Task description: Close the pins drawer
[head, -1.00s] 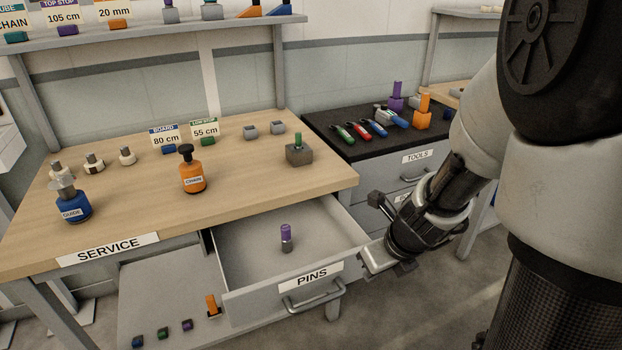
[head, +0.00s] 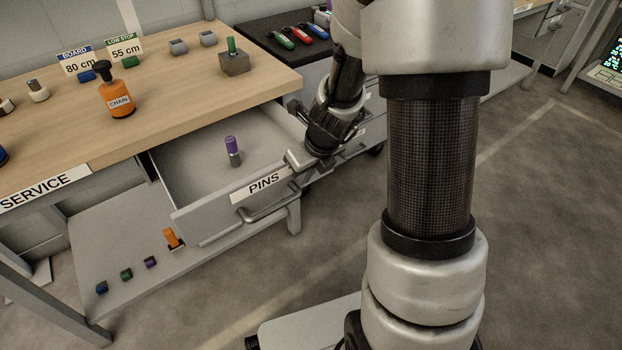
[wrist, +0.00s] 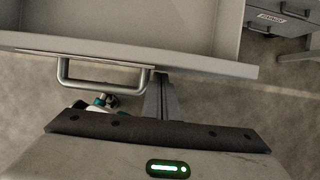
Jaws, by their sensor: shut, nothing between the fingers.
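The pins drawer (head: 190,226) is pulled out under the wooden bench, with a PINS label and a bar handle (head: 269,205) on its grey front. A purple-topped pin (head: 232,151) stands upright inside it. In the wrist view the drawer front (wrist: 215,64) runs across the top and the handle (wrist: 105,85) is left of centre. My gripper (head: 293,162) is shut and empty at the right end of the drawer front. I cannot tell whether it touches the front. Its fingers also show in the wrist view (wrist: 161,84), pointing at the front, right of the handle.
The wooden bench (head: 160,105) holds an orange CHAIN bottle (head: 117,97) and a grey block with a green peg (head: 234,62). Below, a lower shelf (head: 110,255) carries small coloured blocks. The dark-topped tools cabinet (head: 262,31) stands behind. The floor in front is clear.

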